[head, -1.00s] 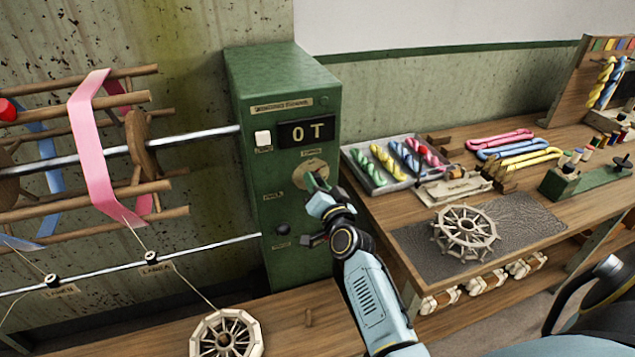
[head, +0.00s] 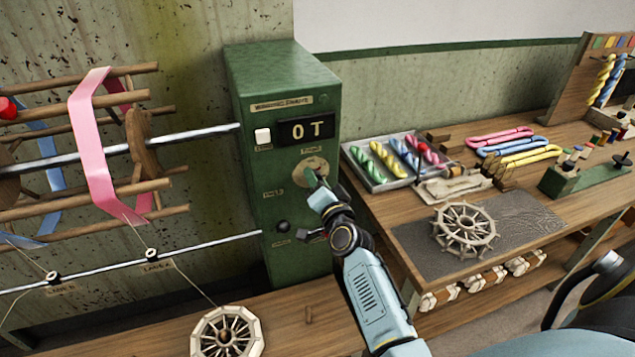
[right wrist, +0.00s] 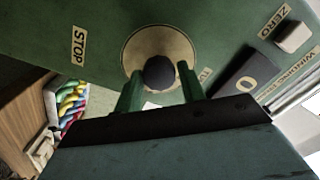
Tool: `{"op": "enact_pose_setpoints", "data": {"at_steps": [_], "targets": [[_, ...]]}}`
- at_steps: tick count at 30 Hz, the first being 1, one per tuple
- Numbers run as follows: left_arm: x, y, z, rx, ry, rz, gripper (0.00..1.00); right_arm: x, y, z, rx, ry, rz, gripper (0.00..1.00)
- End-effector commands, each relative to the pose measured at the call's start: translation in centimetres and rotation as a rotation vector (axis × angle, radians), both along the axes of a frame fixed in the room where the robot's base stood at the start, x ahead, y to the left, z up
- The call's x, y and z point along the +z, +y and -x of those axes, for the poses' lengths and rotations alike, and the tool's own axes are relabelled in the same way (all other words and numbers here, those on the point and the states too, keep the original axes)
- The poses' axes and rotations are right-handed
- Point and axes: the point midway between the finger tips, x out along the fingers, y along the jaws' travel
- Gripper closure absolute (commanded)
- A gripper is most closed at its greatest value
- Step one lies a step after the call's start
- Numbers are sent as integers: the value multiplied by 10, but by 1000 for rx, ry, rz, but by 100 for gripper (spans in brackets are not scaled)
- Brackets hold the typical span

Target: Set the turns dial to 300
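The turns dial is a tan disc (head: 306,165) on the front of a green machine box (head: 280,75). In the right wrist view its dark round knob (right wrist: 159,72) stands at the middle of the disc. The display (head: 307,130) above the dial reads "0 T". My right gripper (head: 314,179) is at the dial. In the right wrist view its two green fingers (right wrist: 160,88) are apart, one on each side of the knob's lower part, with gaps showing. In the head view the gripper hides the knob. My left gripper is not in view.
A white button (head: 262,136) sits left of the display and a dark knob (head: 283,227) lower on the box. A reel with pink ribbon (head: 92,150) is at left. A workbench with a tray of skeins (head: 375,182) stands close on the right.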

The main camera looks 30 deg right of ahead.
Motion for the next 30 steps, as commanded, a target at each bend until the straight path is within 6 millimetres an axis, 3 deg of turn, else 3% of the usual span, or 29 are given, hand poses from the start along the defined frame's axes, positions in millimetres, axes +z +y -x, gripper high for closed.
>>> {"op": "enact_pose_setpoints", "data": {"at_steps": [3, 15, 20, 30], "targets": [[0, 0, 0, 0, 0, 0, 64, 0, 0, 0, 0, 0, 1, 44], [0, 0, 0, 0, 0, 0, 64, -1, 2, 8, 1, 2, 1, 44], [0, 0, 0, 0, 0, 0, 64, -3, 8, 33, 0, 4, 0, 44], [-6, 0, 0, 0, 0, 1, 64, -5, 23, 102, 0, 3, 1, 44]]}}
